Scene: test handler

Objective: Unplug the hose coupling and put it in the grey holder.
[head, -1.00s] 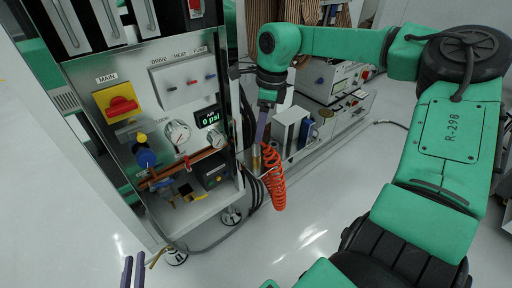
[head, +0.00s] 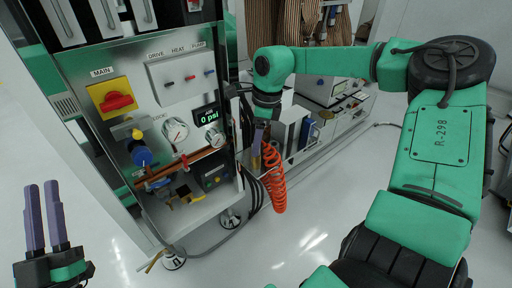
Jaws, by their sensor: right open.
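The orange coiled hose (head: 273,182) hangs at the right side of the panel cart. A brass-coloured piece (head: 255,163), seemingly its coupling, shows small at its upper left. My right gripper (head: 258,142) points down just above this piece, open, its purple fingers partly overlapping in the view. Whether the piece lies between the fingers cannot be told. My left gripper (head: 43,186) is at the lower left, fingers up, empty and away from the cart; its narrow gap leaves the opening unclear. I cannot pick out the grey holder with certainty.
The cart panel carries a red main switch (head: 118,101) on yellow, round gauges, a display (head: 208,117) reading 0 psi, and a copper pipe (head: 190,165). Dark cables hang beside the hose. Low equipment (head: 335,115) stands behind. The floor in front is clear.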

